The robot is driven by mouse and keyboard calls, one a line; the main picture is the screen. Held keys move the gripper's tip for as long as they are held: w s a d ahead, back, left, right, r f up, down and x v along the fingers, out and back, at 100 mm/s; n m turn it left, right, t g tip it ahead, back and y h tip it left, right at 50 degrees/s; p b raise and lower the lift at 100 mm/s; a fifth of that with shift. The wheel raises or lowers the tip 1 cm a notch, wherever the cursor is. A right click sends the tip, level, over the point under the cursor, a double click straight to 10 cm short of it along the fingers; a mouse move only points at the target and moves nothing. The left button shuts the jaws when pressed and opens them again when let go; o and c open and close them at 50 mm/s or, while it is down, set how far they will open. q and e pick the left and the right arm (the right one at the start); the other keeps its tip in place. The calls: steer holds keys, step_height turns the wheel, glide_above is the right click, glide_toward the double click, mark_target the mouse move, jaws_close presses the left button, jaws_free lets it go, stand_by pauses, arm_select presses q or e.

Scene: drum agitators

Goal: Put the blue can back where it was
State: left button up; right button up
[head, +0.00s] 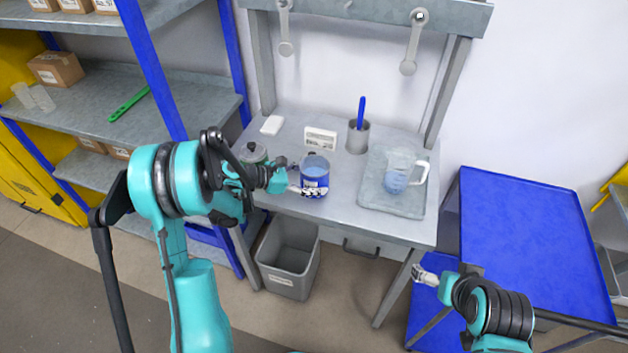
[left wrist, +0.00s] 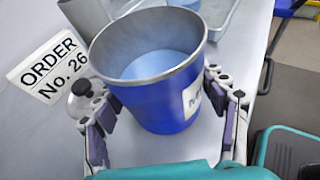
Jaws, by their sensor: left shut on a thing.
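The blue can (head: 314,180) is upright and open-topped, with a white label and light blue liquid inside. It is at the front part of the grey workbench (head: 345,212). My left gripper (head: 305,190) is shut on it. In the left wrist view the fingers of my left gripper (left wrist: 165,110) lie on both sides of the blue can (left wrist: 160,85). I cannot tell whether the can's base touches the bench. My right gripper (head: 424,274) is off the bench at lower right, apart from the can; its finger opening is too small to tell.
An order card (head: 320,138) stands behind the can. A grey cup (head: 358,136) with a blue handle is at the back. A tray (head: 378,204) with a clear jug (head: 398,172) is at right. A grey can (head: 253,153) is at left, and a bin (head: 288,265) stands below.

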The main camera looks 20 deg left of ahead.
arm_select(q)
steer(key=shift+f, duration=0.1)
steer(key=o, duration=1.6)
steer(key=shift+c, duration=0.2)
steer(key=p+v, duration=0.1)
steer(key=v, duration=0.6)
steer(key=shift+s+a+r+p, duration=0.15)
steer(key=shift+r+p, duration=0.1)
steer(key=shift+p, duration=0.1)
